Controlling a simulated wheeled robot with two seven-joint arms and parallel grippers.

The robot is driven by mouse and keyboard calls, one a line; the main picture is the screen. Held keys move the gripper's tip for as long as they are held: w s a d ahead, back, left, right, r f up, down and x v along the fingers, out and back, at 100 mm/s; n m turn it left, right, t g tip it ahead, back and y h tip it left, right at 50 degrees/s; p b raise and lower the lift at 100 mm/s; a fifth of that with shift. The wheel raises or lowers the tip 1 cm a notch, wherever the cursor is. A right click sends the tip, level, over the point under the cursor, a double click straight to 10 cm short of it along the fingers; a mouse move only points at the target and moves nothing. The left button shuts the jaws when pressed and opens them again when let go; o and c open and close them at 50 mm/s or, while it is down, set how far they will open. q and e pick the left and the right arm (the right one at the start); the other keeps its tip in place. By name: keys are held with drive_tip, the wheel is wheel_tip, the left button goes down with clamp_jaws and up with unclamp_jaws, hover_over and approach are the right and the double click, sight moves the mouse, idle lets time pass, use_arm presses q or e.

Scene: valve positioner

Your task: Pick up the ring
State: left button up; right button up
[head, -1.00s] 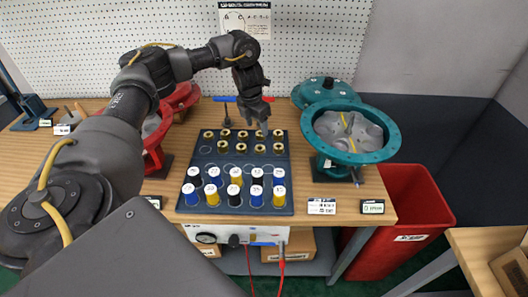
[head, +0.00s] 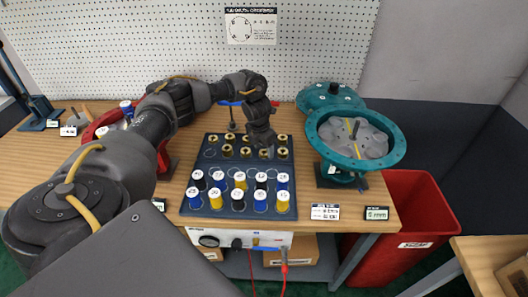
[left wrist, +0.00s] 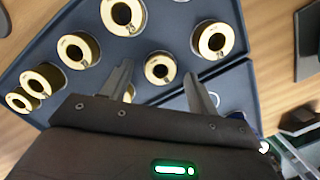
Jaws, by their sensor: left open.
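Several brass rings (head: 246,152) stand in two rows at the back of the dark blue tray (head: 190,172). My left gripper (head: 266,146) is over the right part of these rows and hides some of them. In the left wrist view my left gripper (left wrist: 160,72) is open, with its two dark fingers apart. One brass ring (left wrist: 160,67) shows between and just beyond the fingertips; whether they touch it cannot be told. Another ring (left wrist: 212,40) lies to its right, and others lie to the left. My right gripper is in neither view.
Capped blue, yellow and black cylinders (head: 238,197) fill the tray's front rows. A teal valve housing (head: 356,135) stands to the right, a red one (head: 163,158) to the left behind my arm. A pegboard (head: 150,45) closes the back; a red bin (head: 410,222) stands below.

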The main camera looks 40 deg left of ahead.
use_arm(q)
drive_tip(key=shift+f, duration=0.4)
drive_tip(key=shift+c, duration=0.2)
drive_tip(key=c, duration=1)
drive_tip(key=shift+c, duration=0.2)
drive_tip(key=shift+r, duration=0.15)
